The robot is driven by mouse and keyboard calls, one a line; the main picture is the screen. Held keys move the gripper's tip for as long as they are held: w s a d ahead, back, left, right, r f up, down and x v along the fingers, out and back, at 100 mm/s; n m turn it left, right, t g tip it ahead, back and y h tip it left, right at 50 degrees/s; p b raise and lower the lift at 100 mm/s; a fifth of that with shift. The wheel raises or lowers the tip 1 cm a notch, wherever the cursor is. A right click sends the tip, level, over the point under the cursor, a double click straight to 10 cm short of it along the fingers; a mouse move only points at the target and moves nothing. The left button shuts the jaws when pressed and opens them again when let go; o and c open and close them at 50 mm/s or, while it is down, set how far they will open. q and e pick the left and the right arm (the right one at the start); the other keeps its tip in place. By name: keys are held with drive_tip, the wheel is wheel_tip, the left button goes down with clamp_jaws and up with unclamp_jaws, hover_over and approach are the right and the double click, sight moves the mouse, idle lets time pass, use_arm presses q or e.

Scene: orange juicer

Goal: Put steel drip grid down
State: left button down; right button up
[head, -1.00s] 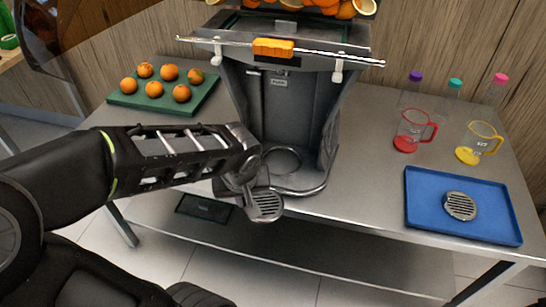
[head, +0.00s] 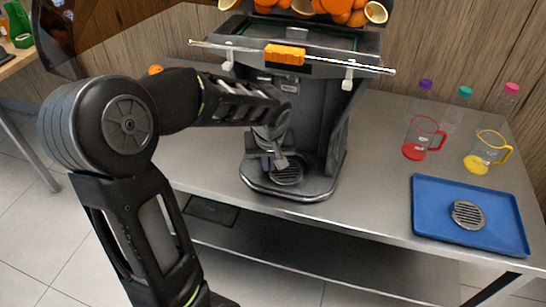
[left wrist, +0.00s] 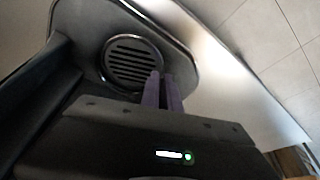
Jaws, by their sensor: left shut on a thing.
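A round slotted steel drip grid (head: 289,174) is at the base of the juicer (head: 316,110), over the round recess. In the left wrist view the grid (left wrist: 128,62) lies within the bright ring of the base; I cannot tell whether it rests fully flat. My left gripper (head: 272,161) reaches into the juicer from the left, shut on the grid's near edge. Its purple fingertips (left wrist: 163,92) are close together at the grid's rim. A second round slotted grid (head: 467,214) lies on the blue tray (head: 433,190). My right gripper is not in view.
A red jug (head: 415,151) and a yellow jug (head: 476,163) stand on the steel table (head: 375,165) at right, with bottles with coloured caps behind. A horizontal bar with an orange handle (head: 285,54) crosses the juicer above. The table between juicer and tray is clear.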

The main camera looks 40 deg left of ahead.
use_arm(q)
drive_tip(key=w, duration=0.2)
drive_tip(key=w+a, duration=0.1)
drive_tip(key=shift+w+a+f, duration=0.1)
drive_tip(key=shift+w+f, duration=0.1)
drive_tip(key=shift+f, duration=0.6)
drive_tip(key=shift+f, duration=0.25)
drive_tip(key=c, duration=1.6)
unclamp_jaws()
drive_tip(key=shift+r, duration=0.1)
drive_tip(key=shift+r, duration=0.5)
drive_tip(key=v, duration=0.2)
drive_tip(key=shift+s+r+p, duration=0.15)
drive_tip(key=shift+r+p, duration=0.15)
drive_tip(key=s+d, duration=0.4)
drive_tip(key=s+d+b, duration=0.1)
drive_tip(key=s+d, duration=0.3)
drive_tip(key=s, duration=0.1)
drive_tip(key=shift+s+f, duration=0.1)
drive_tip(key=shift+f, duration=0.05)
